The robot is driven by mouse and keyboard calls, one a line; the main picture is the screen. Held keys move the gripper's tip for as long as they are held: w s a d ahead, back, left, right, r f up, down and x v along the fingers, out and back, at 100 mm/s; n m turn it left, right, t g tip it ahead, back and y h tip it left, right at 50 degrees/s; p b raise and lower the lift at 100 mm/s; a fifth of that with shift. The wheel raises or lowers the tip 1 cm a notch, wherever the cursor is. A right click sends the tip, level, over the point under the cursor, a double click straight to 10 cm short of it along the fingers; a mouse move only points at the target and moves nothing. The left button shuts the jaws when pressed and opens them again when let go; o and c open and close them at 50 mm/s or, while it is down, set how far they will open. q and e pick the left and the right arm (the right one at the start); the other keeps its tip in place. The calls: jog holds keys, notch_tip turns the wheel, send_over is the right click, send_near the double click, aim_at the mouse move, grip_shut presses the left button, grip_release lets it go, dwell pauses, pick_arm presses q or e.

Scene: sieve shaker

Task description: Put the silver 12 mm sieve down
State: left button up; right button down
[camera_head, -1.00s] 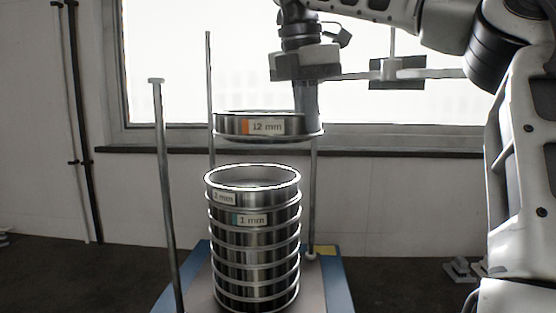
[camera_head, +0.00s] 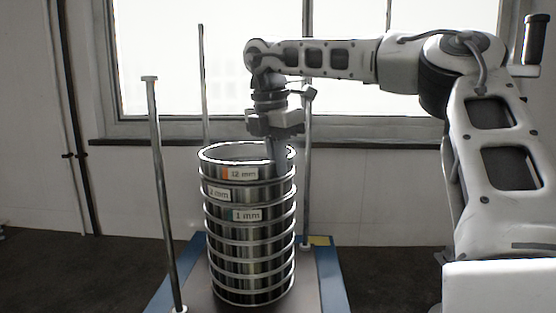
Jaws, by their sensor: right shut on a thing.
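The silver 12 mm sieve (camera_head: 238,174), with an orange-marked label, sits level at the top of the sieve stack (camera_head: 250,251). It appears to rest on the sieve labelled 2 mm (camera_head: 217,194); no gap shows between them. My right gripper (camera_head: 276,160) points down and is shut on the right side of the 12 mm sieve's wall. Its fingers partly cover that side of the rim. A sieve labelled 1 mm (camera_head: 246,215) is lower in the stack. My left gripper is not in view.
The stack stands on the shaker's blue-edged base (camera_head: 335,285). Upright rods stand at the left front (camera_head: 158,200), behind left (camera_head: 203,85) and behind right (camera_head: 307,200) of the stack. A dark cylinder (camera_head: 534,39), unclear what, shows at the upper right. A window is behind.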

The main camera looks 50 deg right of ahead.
jog(key=shift+f, duration=0.2)
jog(key=c, duration=1.6)
grip_release()
jog(key=shift+r, duration=0.1)
notch_tip(320, 180, up, 12)
jog(key=a, duration=0.1)
jog(key=shift+a, duration=0.4)
